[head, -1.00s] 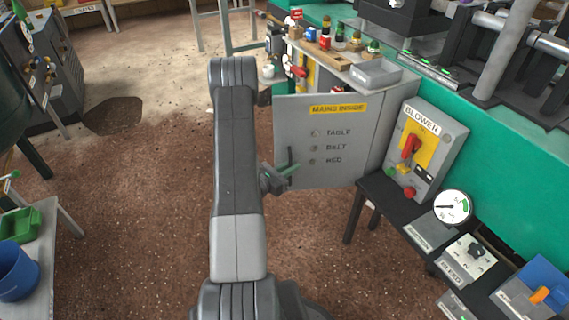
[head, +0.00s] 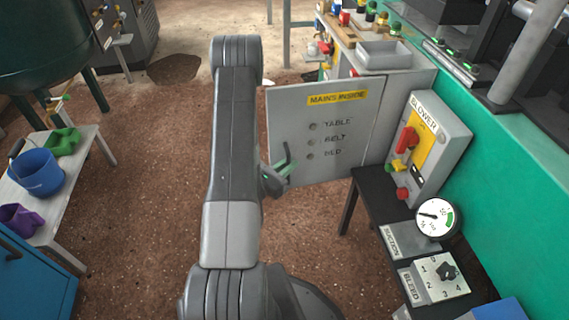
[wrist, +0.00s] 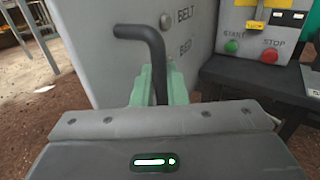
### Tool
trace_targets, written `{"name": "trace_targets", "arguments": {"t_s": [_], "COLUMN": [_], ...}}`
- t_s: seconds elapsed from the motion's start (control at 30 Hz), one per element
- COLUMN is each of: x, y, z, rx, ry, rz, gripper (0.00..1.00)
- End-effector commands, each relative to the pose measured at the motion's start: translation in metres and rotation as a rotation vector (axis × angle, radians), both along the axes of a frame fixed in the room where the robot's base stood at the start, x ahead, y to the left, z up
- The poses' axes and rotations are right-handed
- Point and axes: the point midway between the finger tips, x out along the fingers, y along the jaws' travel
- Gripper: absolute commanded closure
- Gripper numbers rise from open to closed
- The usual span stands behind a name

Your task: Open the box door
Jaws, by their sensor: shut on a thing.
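The grey box door (head: 345,120), with a yellow MAINS INSIDE label and the words TABLE, BELT and BED, is right of my arm in the head view. Its free left edge stands out from the grey box (head: 408,92), so it looks swung partly open; how far, I cannot tell exactly. The black bent handle (wrist: 150,38) is on the door's face. My gripper (head: 277,173) is shut on this handle, its green fingers (wrist: 158,88) on either side of it in the wrist view. The box's inside is mostly hidden behind the door.
A blower panel (head: 428,145) with a red lever stands right of the door on a black bench (head: 375,185), near a gauge (head: 437,218) and bleed knob. A grey tray (head: 384,55) sits on top of the box. A table with a blue bucket (head: 38,172) is at left. Brown floor lies open between.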

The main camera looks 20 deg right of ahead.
Motion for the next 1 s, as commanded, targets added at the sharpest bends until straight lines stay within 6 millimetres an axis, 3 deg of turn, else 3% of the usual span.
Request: {"name": "trace_targets", "arguments": {"t_s": [0.43,0.47,0.53,1.0], "x": [-0.002,-0.002,-0.002,-0.005], "y": [-0.003,-0.003,-0.003,0.01], "z": [0.001,0.001,0.001,0.0], "rx": [-0.005,-0.005,-0.004,0.0], "ry": [-0.004,-0.004,-0.004,0.002], "rz": [-0.01,-0.01,-0.009,0.0], "gripper": [1.0,0.82,0.71,0.71]}}
